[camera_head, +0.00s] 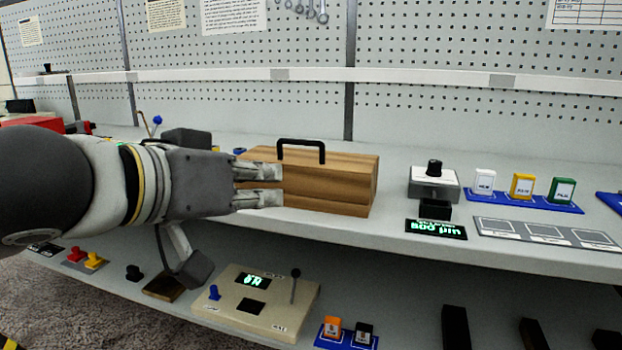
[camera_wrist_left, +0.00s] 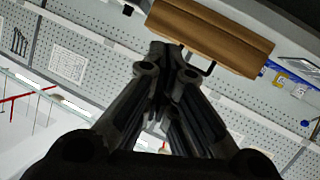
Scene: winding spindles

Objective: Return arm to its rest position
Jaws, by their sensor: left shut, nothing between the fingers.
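My left gripper (camera_head: 270,186) comes in from the left in the head view, its fingers pointing right. It is shut and empty, in front of the left part of a wooden box (camera_head: 335,182) with a black handle. I cannot tell whether it touches the box. In the left wrist view the shut fingers (camera_wrist_left: 168,60) stand in the middle, with the wooden box (camera_wrist_left: 215,38) upside down beyond them. My left arm hides part of the upper shelf's left side. My right gripper is not in view.
Right of the box are a device with a black knob (camera_head: 434,180), a green-lit display (camera_head: 436,229) and a blue tray (camera_head: 540,202) with white, yellow and green blocks. A beige control box (camera_head: 256,302) stands on the lower shelf below my gripper. Pegboard (camera_head: 440,50) closes the back.

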